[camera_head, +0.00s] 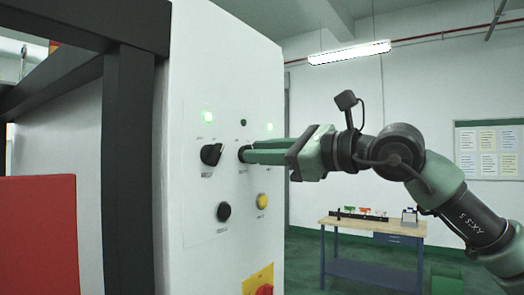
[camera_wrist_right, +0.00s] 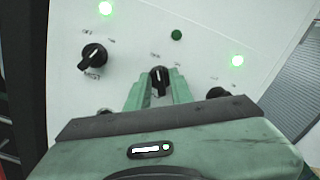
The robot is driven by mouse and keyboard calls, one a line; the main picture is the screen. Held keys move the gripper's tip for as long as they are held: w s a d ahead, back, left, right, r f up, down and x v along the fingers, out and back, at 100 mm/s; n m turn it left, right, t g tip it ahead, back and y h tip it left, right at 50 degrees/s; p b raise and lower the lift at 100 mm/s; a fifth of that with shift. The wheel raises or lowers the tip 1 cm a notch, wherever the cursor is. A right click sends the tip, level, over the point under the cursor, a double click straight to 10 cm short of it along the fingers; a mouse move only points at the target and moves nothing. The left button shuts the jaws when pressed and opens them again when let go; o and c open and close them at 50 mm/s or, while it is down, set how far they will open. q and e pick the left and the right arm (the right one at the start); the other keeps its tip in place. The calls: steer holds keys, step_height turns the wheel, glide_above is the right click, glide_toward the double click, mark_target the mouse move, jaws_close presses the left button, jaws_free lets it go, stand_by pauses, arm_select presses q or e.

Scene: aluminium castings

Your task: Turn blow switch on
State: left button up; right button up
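The white control panel (camera_head: 225,70) carries several black rotary switches and lamps. The middle switch (camera_wrist_right: 160,80) has its pointer roughly upright, and the lamp (camera_wrist_right: 176,35) above it is dark green and unlit. The panel labels are too small to read, so I cannot tell which switch is the blow switch. My right gripper (camera_head: 247,153) is at the middle switch, with a green finger on either side of it in the right wrist view (camera_wrist_right: 159,82). Whether the fingers press on the knob is not clear. My left gripper is not in view.
A left switch (camera_head: 211,154) and a right switch (camera_wrist_right: 217,93) flank the middle one, each below a lit green lamp. Black (camera_head: 224,211) and yellow (camera_head: 262,201) buttons and a red knob (camera_head: 264,290) sit lower. A workbench (camera_head: 372,227) stands behind.

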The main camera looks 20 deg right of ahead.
jaws_close()
arm_select(q)
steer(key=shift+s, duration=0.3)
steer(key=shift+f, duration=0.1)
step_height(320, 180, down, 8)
steer(key=b, duration=0.8)
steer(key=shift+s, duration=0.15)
arm_select(e)
steer(key=shift+w+d+r+m, duration=0.1)
steer(key=shift+m, duration=2.9)
steer(key=shift+w+d+m, duration=0.1)
steer(key=shift+m, duration=2.9)
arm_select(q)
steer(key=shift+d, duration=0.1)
arm_select(e)
steer(key=shift+o, duration=1.7)
jaws_free()
steer(key=shift+o, duration=0.5)
steer(key=shift+w, duration=0.1)
